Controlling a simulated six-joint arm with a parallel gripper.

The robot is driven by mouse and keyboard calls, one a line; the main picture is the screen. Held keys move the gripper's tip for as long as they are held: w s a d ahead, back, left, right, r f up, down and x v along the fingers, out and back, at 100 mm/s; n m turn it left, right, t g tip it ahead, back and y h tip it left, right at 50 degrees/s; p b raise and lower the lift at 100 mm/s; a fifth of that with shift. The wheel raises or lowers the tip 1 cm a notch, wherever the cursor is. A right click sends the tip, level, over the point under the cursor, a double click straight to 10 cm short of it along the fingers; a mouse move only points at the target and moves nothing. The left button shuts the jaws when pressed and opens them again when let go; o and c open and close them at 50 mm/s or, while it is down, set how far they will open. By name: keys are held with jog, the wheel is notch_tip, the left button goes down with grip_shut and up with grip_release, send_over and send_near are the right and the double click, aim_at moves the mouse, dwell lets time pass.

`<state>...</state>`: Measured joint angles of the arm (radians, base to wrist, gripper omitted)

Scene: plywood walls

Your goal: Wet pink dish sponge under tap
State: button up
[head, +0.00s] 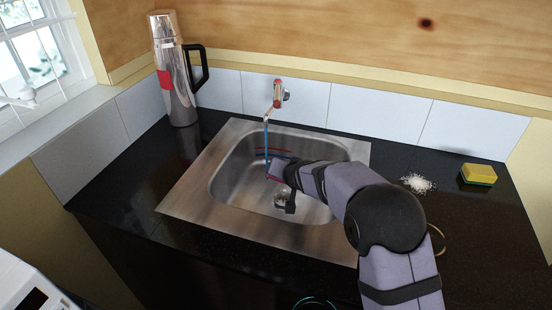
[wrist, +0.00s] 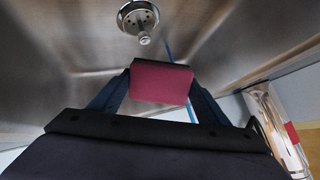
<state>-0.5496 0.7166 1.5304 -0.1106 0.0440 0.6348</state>
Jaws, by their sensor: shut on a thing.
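The pink dish sponge (wrist: 161,83) is held between the two fingers of my gripper (wrist: 160,88) in the wrist view. In the head view my gripper (head: 277,172) is inside the sink, and a small pink patch of the sponge (head: 274,173) shows at its tip. The tap (head: 277,96) is on the back wall above the sink. A thin blue stream of water (head: 266,135) falls from its spout, close beside the sponge. I cannot tell whether the stream touches the sponge. The sink (head: 225,175) is steel, with a drain (wrist: 139,17) in its floor.
A tall metal flask (head: 175,80) with a black handle stands at the back left. A yellow sponge (head: 479,173) and a white scrubber (head: 417,183) lie on the dark counter to the right. The counter left of the sink is clear.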

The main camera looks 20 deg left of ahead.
jog(key=shift+b+v, duration=0.35)
jog(key=shift+v, duration=2.4)
jog(key=shift+f, duration=0.15)
jog(key=s+a+r+n+y, duration=0.1)
jog(key=s+a+r, duration=0.1)
jog(key=s, duration=0.4)
jog(key=s+a+r+n+g+y, duration=0.1)
jog(key=s+a+n, duration=0.1)
jog(key=s+a, duration=0.2)
jog(key=s+a+r+n+g, duration=0.1)
jog(key=s+a+r, duration=0.1)
jog(key=s, duration=0.8)
jog(key=shift+s+a+r+y, duration=0.1)
jog(key=shift+a+r+y, duration=0.1)
jog(key=shift+a, duration=0.25)
jog(key=shift+s+a+r+y, duration=0.1)
jog(key=shift+a+r+y, duration=0.1)
jog(key=shift+a, duration=0.2)
jog(key=s+d+n+g+y, duration=0.1)
jog(key=s+n+g, duration=0.3)
jog(key=s, duration=2.1)
jog(key=shift+d+r+n+g+y, duration=0.3)
jog(key=shift+d+r+n+y, duration=0.15)
jog(key=shift+d+n, duration=0.45)
